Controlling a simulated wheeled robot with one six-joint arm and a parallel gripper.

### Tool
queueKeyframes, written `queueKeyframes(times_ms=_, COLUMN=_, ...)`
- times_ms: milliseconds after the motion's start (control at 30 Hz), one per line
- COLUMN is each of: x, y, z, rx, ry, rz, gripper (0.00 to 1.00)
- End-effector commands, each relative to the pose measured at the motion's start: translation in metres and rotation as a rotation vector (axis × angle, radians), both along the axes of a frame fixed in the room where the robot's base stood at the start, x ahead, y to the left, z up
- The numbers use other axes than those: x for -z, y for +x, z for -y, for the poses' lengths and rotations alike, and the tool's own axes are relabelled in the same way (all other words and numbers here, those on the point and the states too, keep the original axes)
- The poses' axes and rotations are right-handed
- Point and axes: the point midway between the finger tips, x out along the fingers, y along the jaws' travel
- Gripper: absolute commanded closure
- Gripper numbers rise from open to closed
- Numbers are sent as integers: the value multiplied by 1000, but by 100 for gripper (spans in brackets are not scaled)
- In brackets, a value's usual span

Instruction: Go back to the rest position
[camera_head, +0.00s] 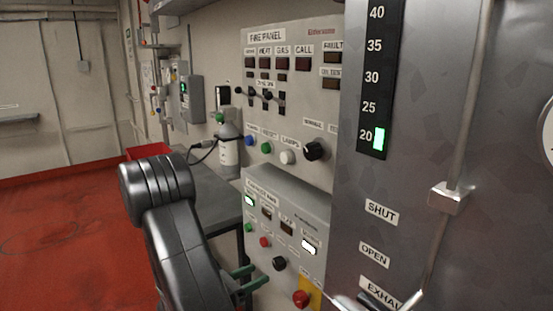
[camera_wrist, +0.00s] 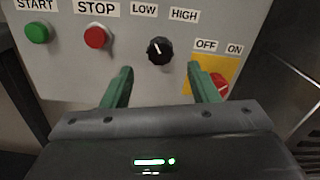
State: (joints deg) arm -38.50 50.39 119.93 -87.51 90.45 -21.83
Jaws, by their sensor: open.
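My gripper (camera_head: 243,281) is at the lower middle of the head view, beside the lower control panel (camera_head: 290,205). In the wrist view its two green fingers (camera_wrist: 161,82) stand apart with nothing between them. A black LOW/HIGH knob (camera_wrist: 159,50) is just beyond the fingertips, its white mark tilted toward LOW. I cannot tell the exact gap to the panel. A green START button (camera_wrist: 37,32) and a red STOP button (camera_wrist: 96,36) are to the left. The right finger partly covers the yellow plate (camera_wrist: 228,70) with a red OFF/ON switch (camera_wrist: 219,86).
The upper FIRE PANEL (camera_head: 290,85) carries buttons and a knob. A metal cabinet (camera_head: 440,130) with a vertical rod (camera_head: 468,110) stands close at the right. A grey table (camera_head: 205,190) and a gas cylinder (camera_head: 228,150) are behind my arm. Red floor (camera_head: 70,240) is clear at left.

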Motion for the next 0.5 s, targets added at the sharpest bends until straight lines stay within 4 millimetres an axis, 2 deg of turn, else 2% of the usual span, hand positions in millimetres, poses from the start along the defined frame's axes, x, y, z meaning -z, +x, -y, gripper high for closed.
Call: queueKeyframes(times_ms=500, x=-1, y=39, z=55, rx=4, ry=1, rz=2, gripper=46)
